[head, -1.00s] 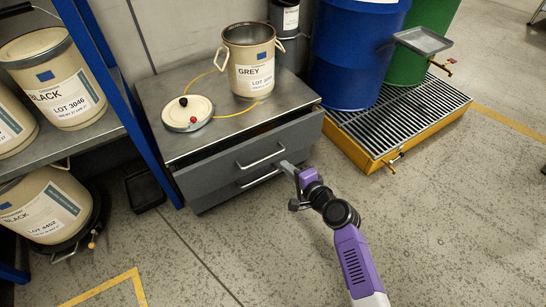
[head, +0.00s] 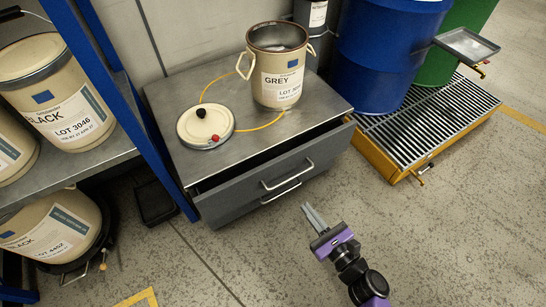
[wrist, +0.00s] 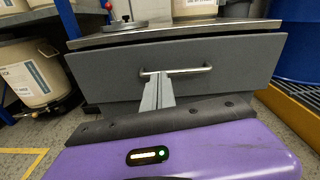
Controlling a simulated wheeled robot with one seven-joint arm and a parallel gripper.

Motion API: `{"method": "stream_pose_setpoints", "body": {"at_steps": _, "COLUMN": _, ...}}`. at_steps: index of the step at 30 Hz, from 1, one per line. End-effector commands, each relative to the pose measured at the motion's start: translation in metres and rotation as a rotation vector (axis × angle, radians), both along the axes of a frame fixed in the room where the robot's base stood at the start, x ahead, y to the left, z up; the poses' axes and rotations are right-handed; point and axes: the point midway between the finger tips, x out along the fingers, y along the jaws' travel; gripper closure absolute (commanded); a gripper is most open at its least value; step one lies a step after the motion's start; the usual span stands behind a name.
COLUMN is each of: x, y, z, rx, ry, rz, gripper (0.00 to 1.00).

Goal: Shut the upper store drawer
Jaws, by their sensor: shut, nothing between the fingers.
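The upper store drawer (head: 250,185) is a dark grey front with a silver bar handle (head: 288,174), set under the metal top of a low cabinet (head: 190,162). It stands partly open, with a dark gap showing behind its front edge. The drawer front (wrist: 110,68) and its handle (wrist: 190,71) also face me in the wrist view. My gripper (head: 310,208) is shut and empty, in front of the drawer and apart from it in the head view. Its fingertips (wrist: 158,78) overlap the handle in the wrist view. The lower drawer is mostly hidden; its handle (head: 281,193) shows just below.
A grey-labelled pail (head: 278,90) and a round lid (head: 205,125) with a yellow hose stand on the cabinet top. A blue shelf post (head: 130,120) is at left. A yellow grated pallet (head: 400,160) with drums is at right. The floor in front is clear.

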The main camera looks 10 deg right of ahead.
Motion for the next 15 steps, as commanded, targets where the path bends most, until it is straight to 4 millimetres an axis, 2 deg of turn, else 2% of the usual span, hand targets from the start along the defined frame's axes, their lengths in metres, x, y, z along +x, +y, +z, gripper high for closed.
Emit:
{"method": "stream_pose_setpoints", "body": {"at_steps": 3, "x": 0.002, "y": -0.001, "z": 0.012, "rx": 0.106, "ry": -0.018, "rz": -0.013, "gripper": 1.00}}
{"method": "stream_pose_setpoints", "body": {"at_steps": 8, "x": 0.010, "y": 0.001, "z": 0.015, "rx": 0.146, "ry": -0.018, "rz": -0.011, "gripper": 1.00}}
{"method": "stream_pose_setpoints", "body": {"at_steps": 15, "x": 0.047, "y": 0.014, "z": 0.014, "rx": 0.142, "ry": -0.021, "rz": -0.008, "gripper": 1.00}}
